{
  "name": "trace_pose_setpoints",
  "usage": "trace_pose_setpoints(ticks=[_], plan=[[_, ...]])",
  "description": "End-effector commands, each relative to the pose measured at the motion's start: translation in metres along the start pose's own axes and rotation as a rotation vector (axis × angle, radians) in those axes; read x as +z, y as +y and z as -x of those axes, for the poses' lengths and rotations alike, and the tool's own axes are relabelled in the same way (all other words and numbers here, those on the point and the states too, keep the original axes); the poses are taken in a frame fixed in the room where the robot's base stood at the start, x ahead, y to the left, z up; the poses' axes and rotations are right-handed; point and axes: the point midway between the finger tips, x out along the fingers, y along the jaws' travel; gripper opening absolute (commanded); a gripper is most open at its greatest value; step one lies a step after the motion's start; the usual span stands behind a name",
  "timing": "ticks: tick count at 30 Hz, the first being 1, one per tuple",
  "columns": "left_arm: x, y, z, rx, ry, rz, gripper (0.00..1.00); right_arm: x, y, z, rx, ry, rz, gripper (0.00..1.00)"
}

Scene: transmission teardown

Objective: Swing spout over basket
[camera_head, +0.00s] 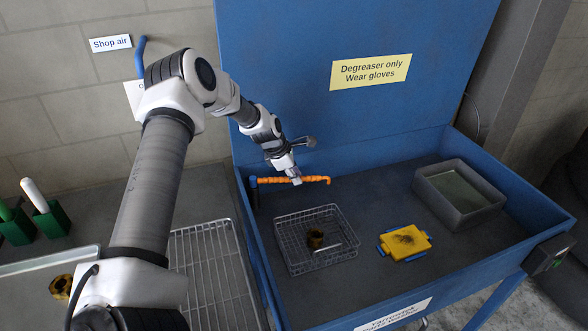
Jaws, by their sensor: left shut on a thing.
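The orange spout (311,180) runs sideways from a blue pivot post (253,190) at the back left of the blue wash basin. Its bent tip is to the right, above the far edge of the wire basket (285,265). The basket stands on the basin floor and holds a dark brass-brown part (315,239) and a thin light rod. My left gripper (296,180) is shut on the spout, partway along it. The gripper hides a short piece of the spout. My right gripper is not in view.
A grey tub (459,194) stands at the basin's right. The basin's raised blue lid (300,60) is behind. A wire rack (215,265) lies left of the basin.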

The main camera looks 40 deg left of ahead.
Motion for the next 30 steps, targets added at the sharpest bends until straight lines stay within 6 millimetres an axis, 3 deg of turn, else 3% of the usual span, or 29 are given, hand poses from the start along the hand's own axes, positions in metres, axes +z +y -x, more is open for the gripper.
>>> trace_pose_setpoints(ticks=[18,30], plan=[[-0.014,-0.066,0.022,-0.209,-0.107,-0.491,0.00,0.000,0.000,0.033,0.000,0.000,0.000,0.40],[-0.026,-0.083,0.028,-0.273,-0.140,-0.649,0.00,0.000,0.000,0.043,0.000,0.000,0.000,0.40]])
